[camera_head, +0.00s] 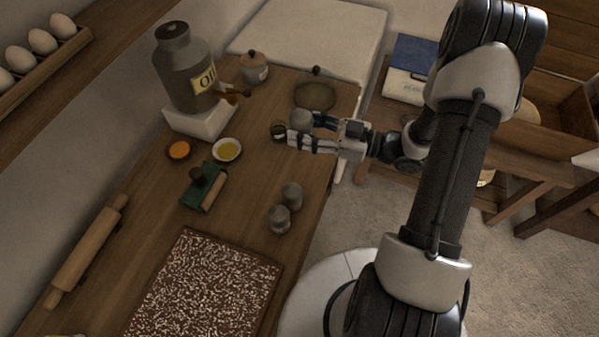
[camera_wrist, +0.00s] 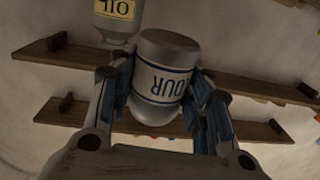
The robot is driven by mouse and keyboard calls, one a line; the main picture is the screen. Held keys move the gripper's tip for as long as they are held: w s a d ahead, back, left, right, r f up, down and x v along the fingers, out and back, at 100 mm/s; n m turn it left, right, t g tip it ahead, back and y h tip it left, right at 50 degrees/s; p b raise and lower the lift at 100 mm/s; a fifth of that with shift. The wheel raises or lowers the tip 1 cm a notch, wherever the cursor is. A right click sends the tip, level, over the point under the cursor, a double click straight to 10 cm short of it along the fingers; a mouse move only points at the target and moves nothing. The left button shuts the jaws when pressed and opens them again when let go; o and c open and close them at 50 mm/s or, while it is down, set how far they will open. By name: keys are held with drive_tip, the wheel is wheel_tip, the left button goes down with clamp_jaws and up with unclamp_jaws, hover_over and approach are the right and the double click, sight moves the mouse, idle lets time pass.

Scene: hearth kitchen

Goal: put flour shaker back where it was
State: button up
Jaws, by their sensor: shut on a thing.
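The flour shaker (camera_wrist: 160,82) is a grey cylinder with a pale, blue-edged band and flour lettering. In the wrist view it sits between the fingers of my gripper (camera_wrist: 163,90), which is shut on it. Its lettering is upside down in that view, as is the oil jar's. In the head view my gripper (camera_head: 301,130) is over the far right part of the wooden counter (camera_head: 250,205), with the shaker's grey top (camera_head: 302,118) showing between the fingers. I cannot tell whether the shaker's base touches the counter.
A small dark round container (camera_head: 278,130) is close left of the fingertips. A green-brown lidded pot (camera_head: 315,95) stands just behind. Bare counter lies in front.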

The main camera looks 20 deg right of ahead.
wheel_tip(320, 180, down, 18)
drive_tip(key=b, duration=0.5)
drive_tip(key=shift+f, duration=0.25)
drive_tip(key=shift+f+b, duration=0.1)
drive_tip(key=shift+b, duration=0.2)
drive_tip(key=shift+f, duration=0.15)
drive_tip(key=o, duration=1.1)
drive_tip(key=shift+r, duration=0.2)
